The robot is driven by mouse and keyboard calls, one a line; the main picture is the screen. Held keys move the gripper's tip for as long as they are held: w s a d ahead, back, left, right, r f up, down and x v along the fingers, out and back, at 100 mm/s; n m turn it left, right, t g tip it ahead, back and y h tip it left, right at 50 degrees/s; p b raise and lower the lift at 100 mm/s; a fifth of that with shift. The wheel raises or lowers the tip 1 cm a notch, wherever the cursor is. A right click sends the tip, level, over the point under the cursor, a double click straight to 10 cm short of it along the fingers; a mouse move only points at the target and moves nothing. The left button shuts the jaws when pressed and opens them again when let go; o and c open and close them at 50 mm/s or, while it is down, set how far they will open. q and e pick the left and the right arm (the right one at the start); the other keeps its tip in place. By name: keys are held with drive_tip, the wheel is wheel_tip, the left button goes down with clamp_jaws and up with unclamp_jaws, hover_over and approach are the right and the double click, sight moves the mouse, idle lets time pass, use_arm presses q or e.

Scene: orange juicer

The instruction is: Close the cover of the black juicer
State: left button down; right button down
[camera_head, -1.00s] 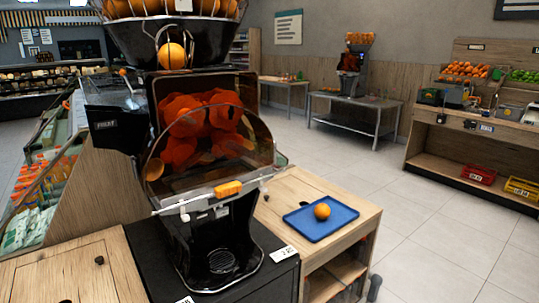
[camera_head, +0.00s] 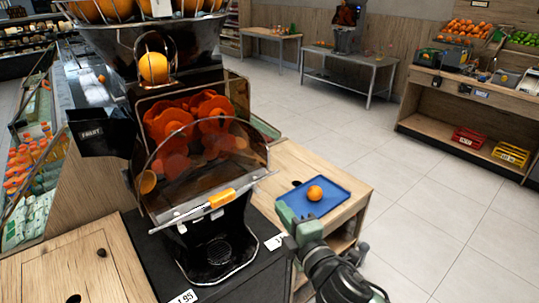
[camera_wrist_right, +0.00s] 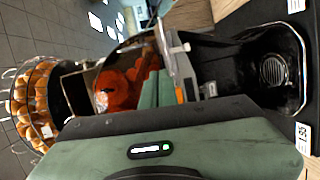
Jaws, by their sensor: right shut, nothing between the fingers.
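The black juicer (camera_head: 215,90) stands on a dark counter. Its clear curved cover (camera_head: 245,150) leans outward from the housing in front of red-orange pressing drums (camera_head: 185,125). An orange handle (camera_head: 222,197) sits on the bar at the cover's lower edge. My right gripper (camera_head: 284,210) is right of the bar and apart from it, in front of the blue tray. It is shut and empty. In the right wrist view its green fingers (camera_wrist_right: 158,90) point toward the cover, and the orange handle (camera_wrist_right: 180,95) shows beside them. My left gripper is out of view.
A blue tray (camera_head: 335,203) with an orange (camera_head: 315,193) lies on a wooden table right of the juicer. A price card (camera_head: 274,242) stands on the dark counter. Open tiled floor (camera_head: 420,210) extends to the right. Fruit shelves stand at the far right.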

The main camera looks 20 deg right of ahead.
wheel_tip(320, 180, up, 4)
drive_tip(key=s, duration=0.1)
drive_tip(key=p, duration=0.3)
approach(268, 159)
drive_tip(key=w+a, duration=0.3)
drive_tip(key=a, duration=0.1)
drive_tip(key=shift+n+t, duration=0.3)
drive_tip(key=w+d+p, duration=0.1)
drive_tip(key=w+d+f, duration=0.1)
drive_tip(key=w, duration=0.1)
drive_tip(key=shift+w+d+f+p, duration=0.2)
drive_tip(key=shift+w+d+p, duration=0.1)
drive_tip(key=shift+d+p, duration=0.1)
drive_tip(key=w, duration=0.2)
drive_tip(key=shift+w+d, duration=0.25)
drive_tip(key=shift+w, duration=0.05)
drive_tip(key=shift+d+r, duration=0.1)
drive_tip(key=shift+r, duration=0.2)
